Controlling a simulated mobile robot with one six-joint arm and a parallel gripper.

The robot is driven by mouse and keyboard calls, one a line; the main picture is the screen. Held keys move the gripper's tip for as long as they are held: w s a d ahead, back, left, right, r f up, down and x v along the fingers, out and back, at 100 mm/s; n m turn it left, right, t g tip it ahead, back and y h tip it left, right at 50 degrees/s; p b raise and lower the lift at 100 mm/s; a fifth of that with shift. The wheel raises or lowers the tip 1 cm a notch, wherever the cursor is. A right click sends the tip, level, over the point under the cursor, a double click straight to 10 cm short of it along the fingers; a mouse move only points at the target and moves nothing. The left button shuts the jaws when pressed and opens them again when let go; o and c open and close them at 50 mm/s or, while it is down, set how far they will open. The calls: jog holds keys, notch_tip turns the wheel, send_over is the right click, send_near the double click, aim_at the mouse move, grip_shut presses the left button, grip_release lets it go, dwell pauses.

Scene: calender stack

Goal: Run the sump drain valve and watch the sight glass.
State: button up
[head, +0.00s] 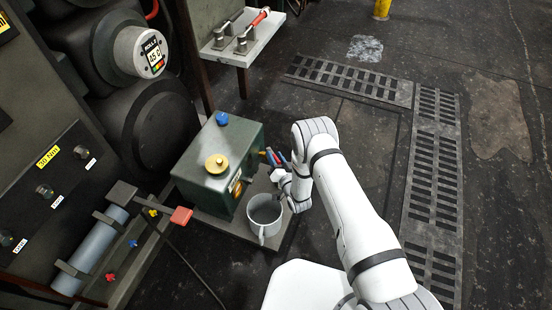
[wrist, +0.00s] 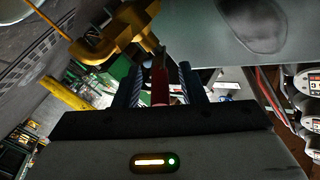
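My gripper (head: 272,158) is at the box's right side. In the wrist view, a brass-yellow valve (wrist: 118,35) is just beyond my gripper (wrist: 160,85). Its red handle (wrist: 160,82) lies between the two open fingers, with gaps on both sides.
The box and mug are on a low grey plate (head: 237,229). A shelf with a red-handled clamp (head: 242,50) stands behind. A grey cylinder with small coloured taps (head: 92,250) is at lower left. Dark floor with slotted drain grates (head: 435,150) lies open at right.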

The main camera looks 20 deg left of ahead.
grip_shut()
dwell(0.3)
